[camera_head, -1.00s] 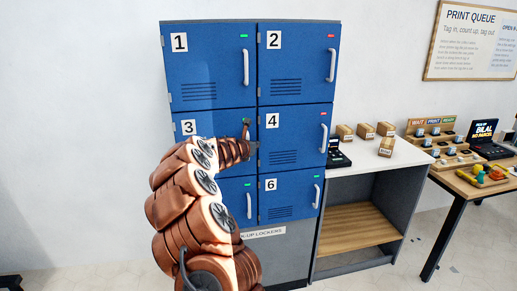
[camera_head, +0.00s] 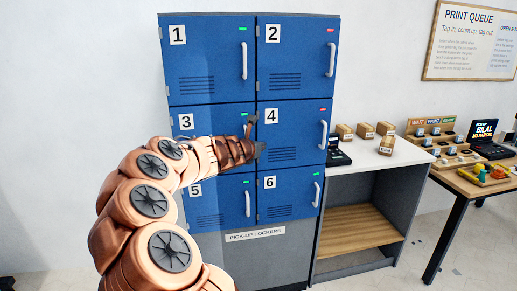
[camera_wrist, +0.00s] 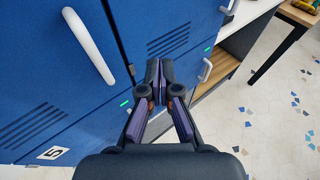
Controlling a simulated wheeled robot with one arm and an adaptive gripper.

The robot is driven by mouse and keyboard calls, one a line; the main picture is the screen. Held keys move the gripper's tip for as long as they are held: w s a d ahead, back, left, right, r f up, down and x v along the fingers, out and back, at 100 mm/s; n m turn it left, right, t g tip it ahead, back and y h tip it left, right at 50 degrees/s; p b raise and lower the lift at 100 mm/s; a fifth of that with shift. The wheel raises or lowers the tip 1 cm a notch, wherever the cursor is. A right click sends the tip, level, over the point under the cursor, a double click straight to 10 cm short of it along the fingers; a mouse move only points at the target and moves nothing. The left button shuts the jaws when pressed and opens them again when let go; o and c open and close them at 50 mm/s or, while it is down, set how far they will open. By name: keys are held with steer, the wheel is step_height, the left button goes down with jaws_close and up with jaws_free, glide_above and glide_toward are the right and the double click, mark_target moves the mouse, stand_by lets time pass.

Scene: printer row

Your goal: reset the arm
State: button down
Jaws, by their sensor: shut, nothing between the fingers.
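My gripper (camera_wrist: 160,75) is shut and empty in the wrist view, its two dark fingers together in front of the blue locker doors. In the head view my gripper (camera_head: 258,150) is at the end of my copper-coloured arm, by the left edge of door 4 (camera_head: 296,140). Part of door 3 (camera_head: 188,120) is hidden behind my arm. I cannot tell whether the gripper touches a door.
The blue lockers (camera_head: 208,60) have white handles, and all doors look closed. A grey counter (camera_head: 375,158) with small cardboard boxes (camera_head: 365,130) stands to the right. A table (camera_head: 470,185) with a display is farther right. Floor at right is clear.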

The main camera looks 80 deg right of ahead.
steer(key=shift+s+a+r+b, duration=0.15)
steer(key=shift+s+a+r, duration=0.05)
steer(key=shift+a, duration=0.4)
steer(key=shift+s+a+r+b, duration=0.1)
steer(key=shift+s+a+r, duration=0.15)
steer(key=shift+a, duration=0.3)
steer(key=shift+s+a+r+b, duration=0.15)
steer(key=shift+s+a+r, duration=0.05)
steer(key=shift+a, duration=0.4)
